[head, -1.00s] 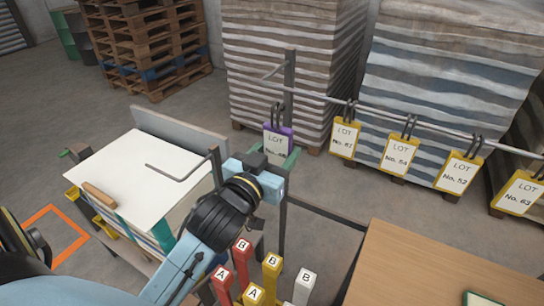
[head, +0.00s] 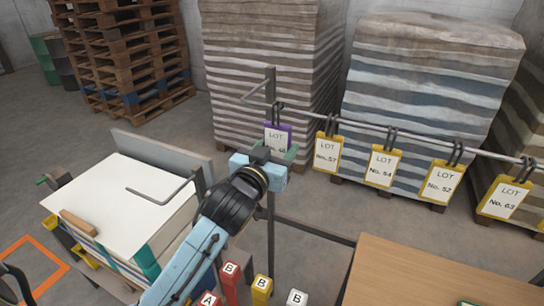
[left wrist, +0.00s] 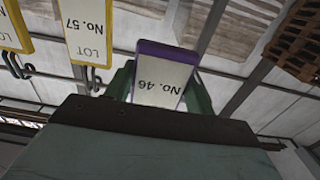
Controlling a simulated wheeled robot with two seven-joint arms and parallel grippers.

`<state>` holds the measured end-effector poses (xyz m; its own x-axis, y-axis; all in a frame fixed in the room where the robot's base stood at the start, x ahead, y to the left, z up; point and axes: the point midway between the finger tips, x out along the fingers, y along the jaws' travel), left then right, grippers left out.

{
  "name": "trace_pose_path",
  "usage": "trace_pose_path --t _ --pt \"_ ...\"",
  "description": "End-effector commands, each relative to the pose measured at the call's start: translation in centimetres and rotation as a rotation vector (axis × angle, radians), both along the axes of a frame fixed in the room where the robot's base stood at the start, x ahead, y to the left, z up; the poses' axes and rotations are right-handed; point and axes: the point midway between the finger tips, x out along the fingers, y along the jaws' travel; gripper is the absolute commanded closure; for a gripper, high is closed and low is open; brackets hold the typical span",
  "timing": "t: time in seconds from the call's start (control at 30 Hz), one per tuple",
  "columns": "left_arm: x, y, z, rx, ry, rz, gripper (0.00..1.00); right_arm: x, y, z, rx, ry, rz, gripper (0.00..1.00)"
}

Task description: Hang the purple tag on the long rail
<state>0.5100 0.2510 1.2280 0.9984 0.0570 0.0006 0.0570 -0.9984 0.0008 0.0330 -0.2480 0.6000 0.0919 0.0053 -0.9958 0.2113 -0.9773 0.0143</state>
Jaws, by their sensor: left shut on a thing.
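The purple tag (head: 277,136) has a white LOT label and black hooks at its top. My left gripper (head: 275,158) is shut on its lower part, and the tag hangs upright. In the left wrist view the purple tag (left wrist: 163,76) reads "No. 46" upside down between the green fingers. The long rail (head: 421,140) runs right from a dark post. The tag's hooks are at the rail's left end, about level with it. I cannot tell whether they sit over the rail or just in front. My right gripper is not in view.
Several yellow tags hang on the rail, the nearest being No. 57 (head: 327,153). A short bent bar (head: 258,89) sticks out from the post (head: 271,205). A white-topped stack (head: 115,200) with a bent rod stands left; a wooden table (head: 430,275) is at the lower right.

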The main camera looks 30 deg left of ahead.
Motion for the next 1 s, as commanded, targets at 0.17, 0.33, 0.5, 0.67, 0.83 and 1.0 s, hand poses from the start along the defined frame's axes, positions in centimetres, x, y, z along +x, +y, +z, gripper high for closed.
trace_pose_path --t 0.17,0.33,0.5,0.67,0.83,1.0 --pt "1.5 0.1 0.0 0.001 -0.002 0.0 0.64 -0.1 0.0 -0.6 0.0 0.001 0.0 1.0" --pt "2.9 0.2 -0.1 0.001 0.0 -0.001 0.64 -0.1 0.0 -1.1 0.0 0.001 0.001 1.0" --pt "4.2 0.3 -0.1 0.001 -0.001 0.0 0.64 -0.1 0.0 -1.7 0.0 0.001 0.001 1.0" --pt "5.5 0.3 -0.1 0.002 -0.001 0.0 0.64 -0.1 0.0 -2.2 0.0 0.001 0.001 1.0" --pt "5.4 0.3 -1.5 0.0 0.002 0.0 0.64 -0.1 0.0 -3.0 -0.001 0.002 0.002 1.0" --pt "5.4 0.3 -2.2 0.0 0.0 0.0 0.64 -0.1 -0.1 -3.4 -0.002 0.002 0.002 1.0"
